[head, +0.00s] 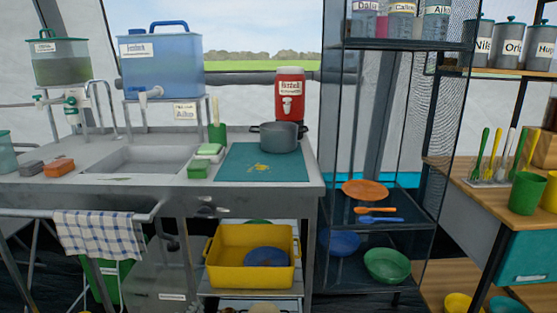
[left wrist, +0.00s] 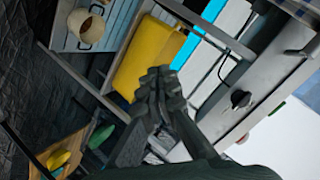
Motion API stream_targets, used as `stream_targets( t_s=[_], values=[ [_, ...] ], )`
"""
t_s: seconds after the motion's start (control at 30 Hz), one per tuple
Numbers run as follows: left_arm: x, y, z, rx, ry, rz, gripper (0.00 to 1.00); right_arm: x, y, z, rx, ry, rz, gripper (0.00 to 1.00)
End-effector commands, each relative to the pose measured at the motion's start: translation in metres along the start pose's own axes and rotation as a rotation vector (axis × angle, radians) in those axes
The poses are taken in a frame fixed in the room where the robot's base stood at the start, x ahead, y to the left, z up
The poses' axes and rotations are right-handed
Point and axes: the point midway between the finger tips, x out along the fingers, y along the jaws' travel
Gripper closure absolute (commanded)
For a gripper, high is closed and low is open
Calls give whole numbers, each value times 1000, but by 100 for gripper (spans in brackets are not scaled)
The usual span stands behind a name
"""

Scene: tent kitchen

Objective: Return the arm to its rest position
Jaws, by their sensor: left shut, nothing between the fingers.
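My left gripper (left wrist: 158,92) shows in the left wrist view, its dark ridged fingers closed together with nothing held between them. Its dark links run down to the bottom of that view. Behind the fingers is a yellow container (left wrist: 152,55), and the fingers cover part of its lower edge; I cannot tell how far apart they are. In the head view I cannot clearly make out either gripper or arm. My right gripper is not visible.
In the head view, a steel sink counter (head: 108,185) carries a pot (head: 278,137) on a teal mat (head: 230,172). A yellow tub (head: 228,275) sits underneath. A dark mesh rack (head: 345,195) and a wooden shelf (head: 462,185) stand to the right. A checked towel (head: 95,236) hangs in front.

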Motion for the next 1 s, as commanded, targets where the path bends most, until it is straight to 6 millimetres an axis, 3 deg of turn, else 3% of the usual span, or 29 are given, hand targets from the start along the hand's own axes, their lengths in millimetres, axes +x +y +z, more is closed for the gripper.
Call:
stream_targets(
  t_s=[0.03, 0.2, 0.3, 0.4, 0.6, 1.0],
  values=[
    [-8, 20, 36, -63, -82, 50, 100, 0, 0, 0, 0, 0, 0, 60],
    [-50, 82, 142, -276, -364, 194, 100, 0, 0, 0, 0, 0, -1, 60],
    [-84, 114, 193, -385, -520, 258, 100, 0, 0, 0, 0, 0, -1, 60],
    [-117, 138, 231, -468, -649, 304, 100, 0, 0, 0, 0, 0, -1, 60],
    [-155, 161, 265, -551, -785, 346, 100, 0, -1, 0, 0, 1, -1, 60],
    [-158, 163, 268, -558, -797, 350, 100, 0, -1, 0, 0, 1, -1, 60]
  ],
)
